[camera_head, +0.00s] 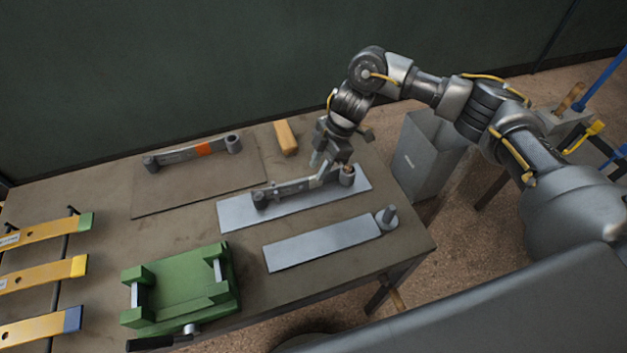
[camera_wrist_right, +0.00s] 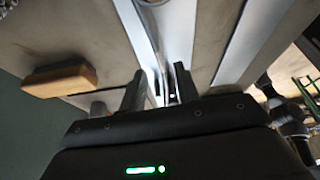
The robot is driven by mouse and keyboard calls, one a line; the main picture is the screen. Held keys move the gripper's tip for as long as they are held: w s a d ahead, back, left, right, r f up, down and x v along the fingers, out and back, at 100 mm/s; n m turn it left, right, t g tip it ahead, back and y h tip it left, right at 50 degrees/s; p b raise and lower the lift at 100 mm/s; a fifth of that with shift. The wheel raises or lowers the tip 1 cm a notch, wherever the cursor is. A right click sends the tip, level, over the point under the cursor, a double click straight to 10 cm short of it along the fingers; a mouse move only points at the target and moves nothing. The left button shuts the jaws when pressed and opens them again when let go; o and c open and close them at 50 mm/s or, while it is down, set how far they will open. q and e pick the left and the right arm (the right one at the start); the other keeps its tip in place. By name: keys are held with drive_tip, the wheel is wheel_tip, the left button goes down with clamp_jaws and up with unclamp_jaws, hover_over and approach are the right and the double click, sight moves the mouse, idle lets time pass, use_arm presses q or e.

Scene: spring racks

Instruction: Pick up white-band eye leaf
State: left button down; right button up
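The white-band eye leaf (camera_head: 290,188) is a grey bar with a round eye at each end. It stands on edge along the middle light-grey plate (camera_head: 235,216); a pale band shows near its right part, partly hidden by my gripper. My right gripper (camera_head: 322,168) points down at this leaf, near the band. In the right wrist view the two fingers of my right gripper (camera_wrist_right: 159,88) are apart, with a bright narrow strip between them. I cannot tell whether they touch the leaf. My left gripper is not in view.
An orange-band eye leaf (camera_head: 178,155) stands on a brown mat (camera_head: 165,197) behind. A wooden block (camera_head: 286,138) lies near the back edge. A green vise (camera_head: 180,288), a front grey plate (camera_head: 310,244) with a post, and several yellow leaves (camera_head: 40,274) on the left surround the area.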

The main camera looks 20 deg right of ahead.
sight(314, 178)
drive_tip(key=shift+s+a+f+p, duration=0.1)
drive_tip(key=shift+f+p, duration=0.2)
drive_tip(key=p+x, duration=0.1)
drive_tip(key=x, duration=0.2)
drive_tip(key=shift+f, duration=0.35)
drive_tip(key=shift+a+f, duration=0.1)
drive_tip(key=shift+f, duration=0.35)
clamp_jaws()
drive_tip(key=shift+r+p, duration=0.1)
drive_tip(key=shift+p, duration=0.2)
